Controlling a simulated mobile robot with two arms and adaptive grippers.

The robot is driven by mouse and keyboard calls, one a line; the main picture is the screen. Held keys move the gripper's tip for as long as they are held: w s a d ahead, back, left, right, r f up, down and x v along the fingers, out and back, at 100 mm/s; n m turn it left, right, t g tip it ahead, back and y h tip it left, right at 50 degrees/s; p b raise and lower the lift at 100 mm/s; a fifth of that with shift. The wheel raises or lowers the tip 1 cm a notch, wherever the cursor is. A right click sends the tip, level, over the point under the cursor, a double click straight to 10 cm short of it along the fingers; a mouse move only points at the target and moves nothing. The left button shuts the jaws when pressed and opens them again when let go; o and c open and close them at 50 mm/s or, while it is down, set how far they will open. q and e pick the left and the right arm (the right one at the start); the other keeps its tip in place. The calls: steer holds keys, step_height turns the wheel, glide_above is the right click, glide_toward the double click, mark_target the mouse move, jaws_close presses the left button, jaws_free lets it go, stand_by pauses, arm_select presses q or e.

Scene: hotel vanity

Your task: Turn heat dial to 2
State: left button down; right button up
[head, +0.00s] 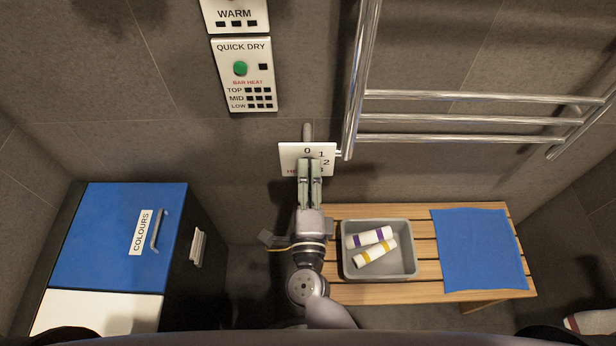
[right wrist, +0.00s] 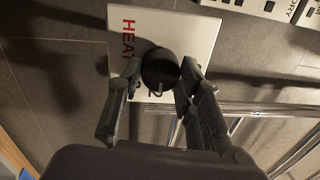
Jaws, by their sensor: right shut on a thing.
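My right gripper (head: 310,163) covers the middle of the plate and hides the dial there. In the right wrist view the dial is a round black knob (right wrist: 160,68) with a light pointer mark, in front of the white plate (right wrist: 190,35) with red HEAT lettering. My right gripper (right wrist: 157,88) is shut on the knob, a finger at each side. Which number the pointer meets is unclear. My left gripper is out of view.
A chrome towel rail (head: 450,97) is close to the plate's right. The QUICK DRY panel (head: 244,75) is above left. Below right, a wooden bench (head: 423,285) holds a grey tray (head: 379,274) with two rolled towels and a blue cloth (head: 480,250). A blue-topped cabinet (head: 100,235) stands left.

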steer(key=shift+m, duration=0.3)
steer(key=shift+f, duration=0.1)
steer(key=o, duration=1.2)
steer(key=s, duration=1.2)
steer(key=shift+f, duration=0.4)
